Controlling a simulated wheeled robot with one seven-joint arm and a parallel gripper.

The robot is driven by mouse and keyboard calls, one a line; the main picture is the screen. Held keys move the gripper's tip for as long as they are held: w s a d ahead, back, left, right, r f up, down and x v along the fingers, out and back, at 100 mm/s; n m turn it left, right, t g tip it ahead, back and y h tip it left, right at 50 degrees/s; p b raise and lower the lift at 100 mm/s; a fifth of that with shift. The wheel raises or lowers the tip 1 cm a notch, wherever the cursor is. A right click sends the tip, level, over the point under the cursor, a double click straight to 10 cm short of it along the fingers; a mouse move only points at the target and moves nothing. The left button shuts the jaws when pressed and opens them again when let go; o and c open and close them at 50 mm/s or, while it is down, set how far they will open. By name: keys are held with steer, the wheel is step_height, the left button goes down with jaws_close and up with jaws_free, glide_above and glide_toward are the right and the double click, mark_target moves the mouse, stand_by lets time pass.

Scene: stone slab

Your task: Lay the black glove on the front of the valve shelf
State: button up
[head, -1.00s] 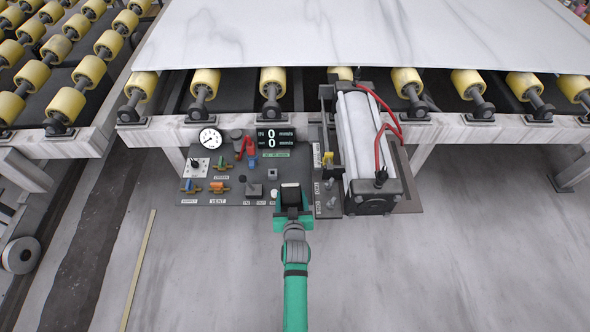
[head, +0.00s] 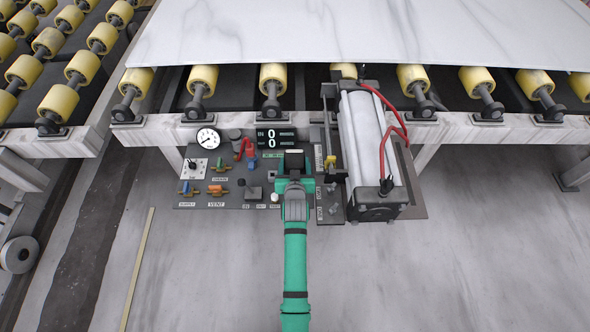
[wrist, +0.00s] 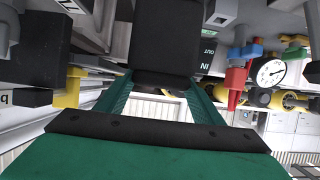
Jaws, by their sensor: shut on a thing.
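My gripper (head: 294,172), green, reaches in from the bottom over the valve shelf (head: 230,205), a dark grey panel bearing valves. It is shut on a black thing, seemingly the black glove (head: 294,160), which shows as a small dark block at the gripper's far end. In the wrist view the glove (wrist: 165,45) is a broad dark piece between the green fingers. The glove is over the shelf's right part, below the display. I cannot tell whether it touches the shelf. My gripper hides the shelf surface beneath it.
A white cylinder (head: 363,145) with red hoses (head: 383,155) stands close on the right. The display (head: 276,138) is just beyond the glove. The floor in front is clear.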

steer(key=shift+f, duration=1.95)
steer(key=o, duration=1)
steer(key=shift+o, duration=0.2)
steer(key=s+r+t, duration=0.1)
steer(key=s+r, duration=0.2)
steer(key=s, duration=1.2)
steer(key=s+r, duration=0.3)
steer(key=s, duration=1.3)
steer(key=s+r+t, duration=0.1)
steer(key=s+r, duration=1.2)
steer(key=s, duration=0.4)
steer(key=shift+a, duration=0.25)
